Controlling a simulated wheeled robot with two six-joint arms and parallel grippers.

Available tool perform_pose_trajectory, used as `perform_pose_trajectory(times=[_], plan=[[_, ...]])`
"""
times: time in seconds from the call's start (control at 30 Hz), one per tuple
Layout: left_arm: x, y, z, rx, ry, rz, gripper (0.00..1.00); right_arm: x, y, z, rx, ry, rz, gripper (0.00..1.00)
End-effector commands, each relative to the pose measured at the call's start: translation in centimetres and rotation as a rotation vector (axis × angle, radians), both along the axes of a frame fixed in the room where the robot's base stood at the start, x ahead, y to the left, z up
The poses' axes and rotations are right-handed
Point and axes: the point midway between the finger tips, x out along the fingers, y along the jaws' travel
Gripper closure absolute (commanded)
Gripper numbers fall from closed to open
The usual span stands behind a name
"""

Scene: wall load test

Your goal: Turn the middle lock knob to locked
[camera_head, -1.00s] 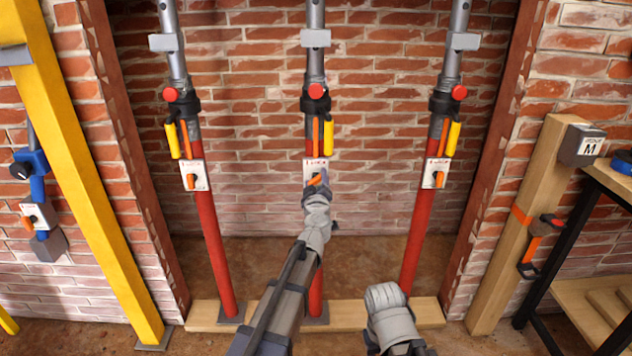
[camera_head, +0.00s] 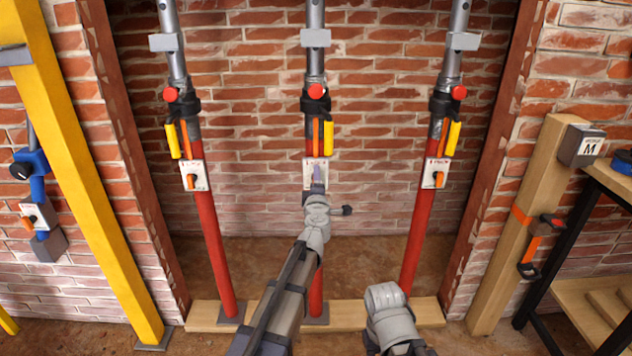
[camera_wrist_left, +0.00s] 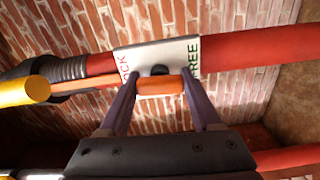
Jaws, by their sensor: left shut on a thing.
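The middle red-and-steel prop (camera_head: 317,225) stands upright between two similar props. Its white plate (camera_head: 309,170) carries the lock knob, mostly hidden behind my gripper in the head view. In the left wrist view the plate (camera_wrist_left: 165,52) reads LOCK at its left end and FREE at its right. The orange knob handle (camera_wrist_left: 160,85) lies along the prop there, with a dark hub behind it. My left gripper (camera_head: 318,180) is shut on the handle, one finger at each end. My right arm shows low in the head view; its fingers do not show.
The left prop (camera_head: 213,240) and right prop (camera_head: 418,235) have their own plates and orange knobs. A yellow post (camera_head: 90,180) stands left. A wooden post (camera_head: 520,220) and a shelf (camera_head: 575,300) stand right. Brick wall is behind.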

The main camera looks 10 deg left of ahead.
Motion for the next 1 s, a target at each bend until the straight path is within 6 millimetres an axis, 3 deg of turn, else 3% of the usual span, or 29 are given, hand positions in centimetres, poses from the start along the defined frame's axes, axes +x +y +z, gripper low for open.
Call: perform_pose_trajectory(times=[0.77,0.8,1.0], plan=[[-0.09,0.03,-0.04,-0.084,-0.017,0.001,0.91,0.0,0.0,-0.02,0.0,0.0,0.0,0.5],[-0.09,0.03,-0.04,-0.084,-0.017,0.001,0.31,0.0,0.0,-0.02,0.0,0.0,0.0,0.5],[-0.06,0.02,-0.03,-0.082,-0.018,0.0,0.08,0.0,0.0,-0.02,0.0,0.0,0.0,0.5]])
